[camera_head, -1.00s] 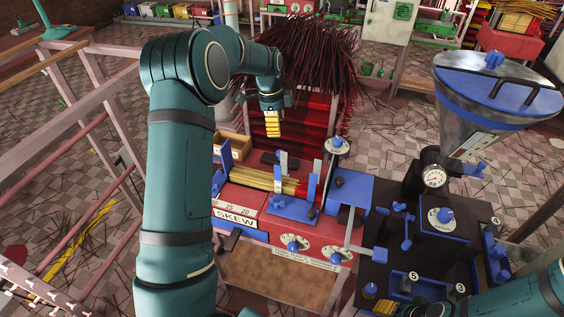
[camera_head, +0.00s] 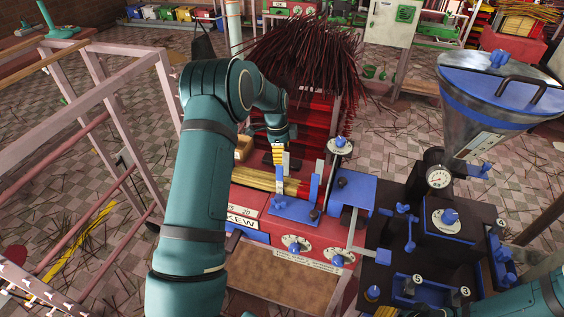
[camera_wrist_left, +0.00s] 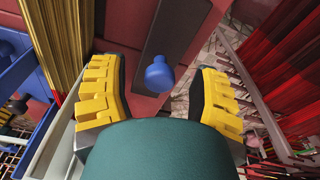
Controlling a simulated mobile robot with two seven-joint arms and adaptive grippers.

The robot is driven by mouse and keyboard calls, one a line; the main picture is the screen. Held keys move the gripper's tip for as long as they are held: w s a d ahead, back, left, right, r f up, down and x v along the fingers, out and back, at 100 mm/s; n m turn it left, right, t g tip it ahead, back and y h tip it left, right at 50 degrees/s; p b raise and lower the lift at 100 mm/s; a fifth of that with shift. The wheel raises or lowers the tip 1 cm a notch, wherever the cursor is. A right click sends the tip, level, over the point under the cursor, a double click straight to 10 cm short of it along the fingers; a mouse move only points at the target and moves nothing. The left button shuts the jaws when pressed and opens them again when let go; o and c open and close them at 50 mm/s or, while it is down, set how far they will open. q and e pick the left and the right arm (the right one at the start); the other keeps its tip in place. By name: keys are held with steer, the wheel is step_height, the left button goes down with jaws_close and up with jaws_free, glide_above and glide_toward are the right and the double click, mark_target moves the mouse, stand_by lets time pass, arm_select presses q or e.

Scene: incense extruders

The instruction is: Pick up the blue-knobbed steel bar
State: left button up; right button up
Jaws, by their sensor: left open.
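The blue-knobbed steel bar (camera_wrist_left: 176,38) shows in the left wrist view as a dark flat bar on a red surface. Its round blue knob (camera_wrist_left: 157,75) stands up near the bar's lower end. The yellow fingers of my left gripper (camera_wrist_left: 158,96) are spread apart, with the knob between them in the picture and no contact seen. In the head view my left gripper (camera_head: 279,154) hangs over the back of the red SKEW machine, and I cannot make out the knob there.
A dark machine (camera_head: 445,245) with a blue-lidded hopper (camera_head: 500,85) stands at the right.

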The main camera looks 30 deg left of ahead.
arm_select(q)
jaws_close()
steer(key=shift+r, duration=0.1)
stand_by(0.3)
